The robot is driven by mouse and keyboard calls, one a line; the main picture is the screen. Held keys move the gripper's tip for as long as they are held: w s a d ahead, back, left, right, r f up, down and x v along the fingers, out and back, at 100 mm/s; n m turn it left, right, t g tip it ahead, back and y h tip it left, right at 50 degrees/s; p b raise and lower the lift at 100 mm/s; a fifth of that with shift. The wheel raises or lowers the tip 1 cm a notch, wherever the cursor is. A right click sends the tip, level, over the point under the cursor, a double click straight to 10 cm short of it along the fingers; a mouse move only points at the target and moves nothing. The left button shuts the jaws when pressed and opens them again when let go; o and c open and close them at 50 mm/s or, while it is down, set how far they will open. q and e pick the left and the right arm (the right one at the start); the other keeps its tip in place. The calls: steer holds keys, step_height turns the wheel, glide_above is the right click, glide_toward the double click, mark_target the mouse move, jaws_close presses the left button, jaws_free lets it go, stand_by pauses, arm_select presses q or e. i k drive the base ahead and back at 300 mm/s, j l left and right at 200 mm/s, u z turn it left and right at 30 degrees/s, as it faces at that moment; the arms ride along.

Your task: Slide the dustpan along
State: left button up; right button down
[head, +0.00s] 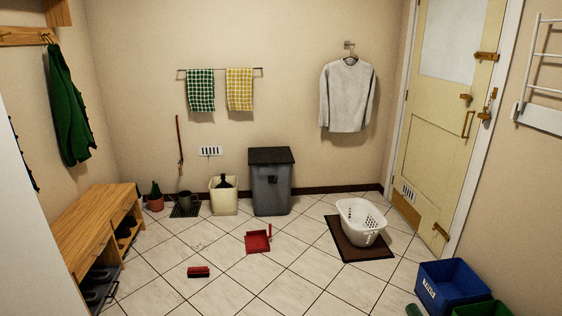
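The red dustpan (258,242) lies on the white tiled floor, near the middle of the room in the head view. A short red upright part, likely its handle, shows at its right side. A red brush with a dark underside (199,272) lies on the floor to the front left of the dustpan, apart from it. Neither of my grippers is in view, and nothing touches the dustpan.
A white laundry basket (361,221) stands on a brown mat (342,241) to the right. A grey bin (270,184) stands by the back wall. A wooden bench (85,229) lines the left; a blue crate (452,287) stands front right. Floor around the dustpan is clear.

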mark_target(255, 241)
steer(key=i, duration=1.85)
